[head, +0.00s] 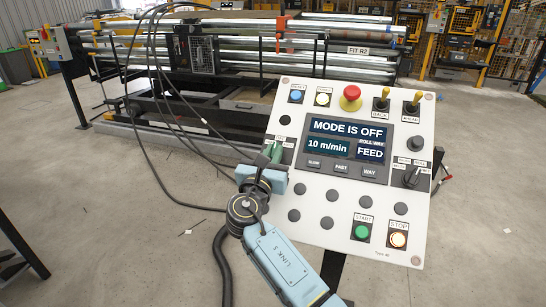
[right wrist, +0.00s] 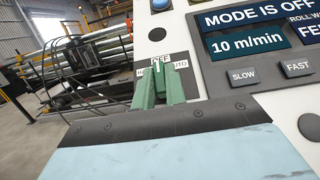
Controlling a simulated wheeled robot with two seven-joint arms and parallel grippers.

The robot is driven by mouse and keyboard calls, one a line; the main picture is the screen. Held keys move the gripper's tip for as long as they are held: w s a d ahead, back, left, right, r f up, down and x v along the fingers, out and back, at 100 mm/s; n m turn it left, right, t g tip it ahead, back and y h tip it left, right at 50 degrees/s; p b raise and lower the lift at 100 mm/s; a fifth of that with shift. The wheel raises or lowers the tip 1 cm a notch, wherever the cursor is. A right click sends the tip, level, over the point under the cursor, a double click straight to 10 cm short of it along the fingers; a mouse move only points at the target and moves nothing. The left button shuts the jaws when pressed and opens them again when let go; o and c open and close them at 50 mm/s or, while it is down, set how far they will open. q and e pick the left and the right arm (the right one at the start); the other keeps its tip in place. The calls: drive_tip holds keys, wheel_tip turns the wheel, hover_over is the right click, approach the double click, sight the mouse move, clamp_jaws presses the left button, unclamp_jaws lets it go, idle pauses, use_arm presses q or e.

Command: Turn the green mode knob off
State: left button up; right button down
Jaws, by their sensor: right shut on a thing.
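The green mode knob (head: 276,149) is on the left side of the white control panel (head: 318,262). Its label plate reads OFF at the top and AUTO at the right in the right wrist view; the left word is partly hidden. My right gripper (head: 270,158) is shut on the knob, which also shows in the right wrist view (right wrist: 159,82). A pale mark there points up towards OFF. The fingers and the knob overlap, so their exact edges are hard to tell. The display (head: 348,127) reads MODE IS OFF. My left gripper is not in view.
Round dark buttons sit below and beside the gripper. SLOW, FAST and WAY keys (head: 341,168) lie to its right. A red mushroom button (head: 350,98), a green START button (head: 362,231) and another black knob (head: 411,177) are further off. Dark cables hang left of the panel.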

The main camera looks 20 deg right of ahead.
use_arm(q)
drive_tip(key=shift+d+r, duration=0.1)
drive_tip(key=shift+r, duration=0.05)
use_arm(e)
drive_tip(key=shift+d+f, duration=0.15)
drive_tip(key=shift+f, duration=0.1)
drive_tip(key=c, duration=1.4)
unclamp_jaws()
drive_tip(key=shift+s, duration=0.15)
drive_tip(key=shift+c, duration=0.2)
drive_tip(key=shift+w, duration=0.2)
drive_tip(key=shift+r, duration=0.1)
